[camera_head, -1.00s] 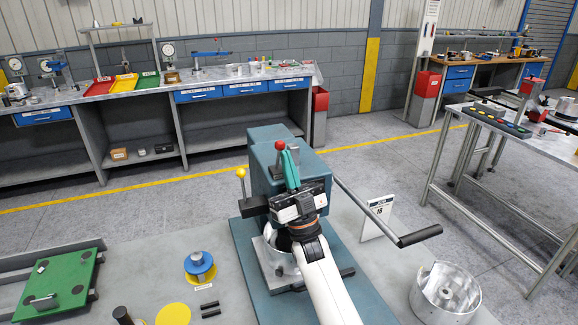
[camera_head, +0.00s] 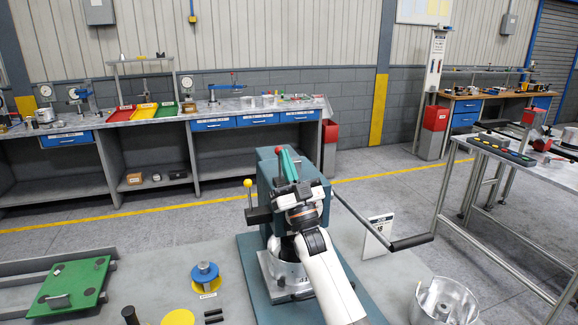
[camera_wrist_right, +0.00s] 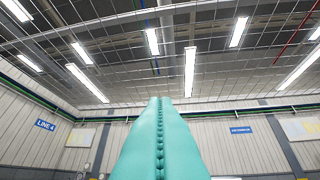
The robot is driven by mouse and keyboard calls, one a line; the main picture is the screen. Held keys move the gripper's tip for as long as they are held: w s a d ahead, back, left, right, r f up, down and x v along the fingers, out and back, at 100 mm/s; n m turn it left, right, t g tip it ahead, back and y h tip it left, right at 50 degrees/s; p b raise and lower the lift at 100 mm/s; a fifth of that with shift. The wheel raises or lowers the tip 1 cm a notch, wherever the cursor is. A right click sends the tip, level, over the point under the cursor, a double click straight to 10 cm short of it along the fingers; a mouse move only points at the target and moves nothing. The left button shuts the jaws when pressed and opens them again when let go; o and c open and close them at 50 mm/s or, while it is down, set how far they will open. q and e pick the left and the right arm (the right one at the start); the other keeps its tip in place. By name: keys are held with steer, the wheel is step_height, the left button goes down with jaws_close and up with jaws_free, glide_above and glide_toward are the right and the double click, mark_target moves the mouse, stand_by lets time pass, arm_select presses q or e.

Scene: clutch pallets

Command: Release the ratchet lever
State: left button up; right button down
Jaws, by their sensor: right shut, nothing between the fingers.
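A teal press (camera_head: 267,178) stands on a blue-green base plate on the table. It carries a lever with a yellow ball knob (camera_head: 248,183), a red knob (camera_head: 278,150) at its top, and a long crank bar with a black grip (camera_head: 412,242) reaching right. I cannot tell which of these is the ratchet lever. My right gripper (camera_head: 286,152) is shut and empty, its teal fingers pointing up just right of the red knob; contact is unclear. The right wrist view shows the closed fingers (camera_wrist_right: 159,100) against the ceiling. My right arm hides part of the press. My left gripper is out of view.
On the table are a green plate (camera_head: 72,285), a blue spool (camera_head: 204,272), a yellow disc (camera_head: 178,317), a silver housing (camera_head: 441,302) and a job card (camera_head: 378,235). A workbench (camera_head: 225,115) runs along the back wall. A side table with a button strip (camera_head: 503,150) stands right.

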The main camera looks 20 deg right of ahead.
steer(key=shift+w+r+g+h, duration=0.2)
steer(key=shift+g+h, duration=0.1)
steer(key=shift+g, duration=0.1)
steer(key=shift+w+r, duration=0.1)
steer(key=shift+w, duration=0.15)
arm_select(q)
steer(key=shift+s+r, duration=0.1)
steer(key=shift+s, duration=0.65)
arm_select(e)
steer(key=shift+w, duration=0.15)
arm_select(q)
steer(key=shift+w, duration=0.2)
